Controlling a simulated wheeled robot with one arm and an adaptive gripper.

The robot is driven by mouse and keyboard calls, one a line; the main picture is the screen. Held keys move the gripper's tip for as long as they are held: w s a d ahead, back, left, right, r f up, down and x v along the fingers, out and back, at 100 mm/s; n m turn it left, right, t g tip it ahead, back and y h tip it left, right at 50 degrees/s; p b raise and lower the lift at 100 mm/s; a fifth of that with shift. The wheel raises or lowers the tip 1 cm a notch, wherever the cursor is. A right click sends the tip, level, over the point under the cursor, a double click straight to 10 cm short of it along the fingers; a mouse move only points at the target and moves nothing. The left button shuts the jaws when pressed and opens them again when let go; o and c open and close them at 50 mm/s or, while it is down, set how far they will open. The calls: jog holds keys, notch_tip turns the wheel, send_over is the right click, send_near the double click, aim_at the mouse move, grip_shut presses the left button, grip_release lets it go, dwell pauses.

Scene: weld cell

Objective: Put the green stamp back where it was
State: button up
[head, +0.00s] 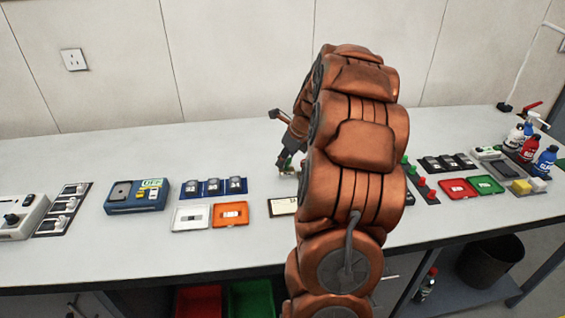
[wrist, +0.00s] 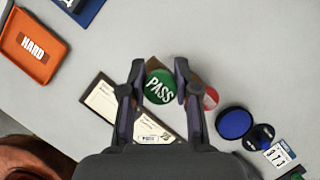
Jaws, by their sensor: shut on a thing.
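The green stamp (wrist: 158,87), a round green disc marked PASS in white, sits between the fingers of my gripper (wrist: 160,78) in the wrist view. The gripper is shut on it. A red and white round piece (wrist: 211,98) shows just right of the right finger, partly hidden by it. A brown surface shows behind the green disc, mostly covered. In the head view my gripper (head: 288,167) is over the bench, left of my arm; the stamp cannot be made out there. I cannot tell how high the stamp is above the bench.
A dark-framed pale card (wrist: 105,98) lies left of the gripper. An orange tray (head: 230,214) and a white tray (head: 191,217) are farther left. My arm hides the bench's middle.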

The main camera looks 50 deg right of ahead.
jog(key=shift+w+d+f, duration=0.1)
jog(key=shift+w+d, duration=0.2)
jog(key=shift+w, duration=0.6)
jog(key=shift+f+p, duration=0.65)
jog(key=shift+f, duration=1.1)
jog(key=shift+f, duration=0.15)
jog(key=o, duration=0.9)
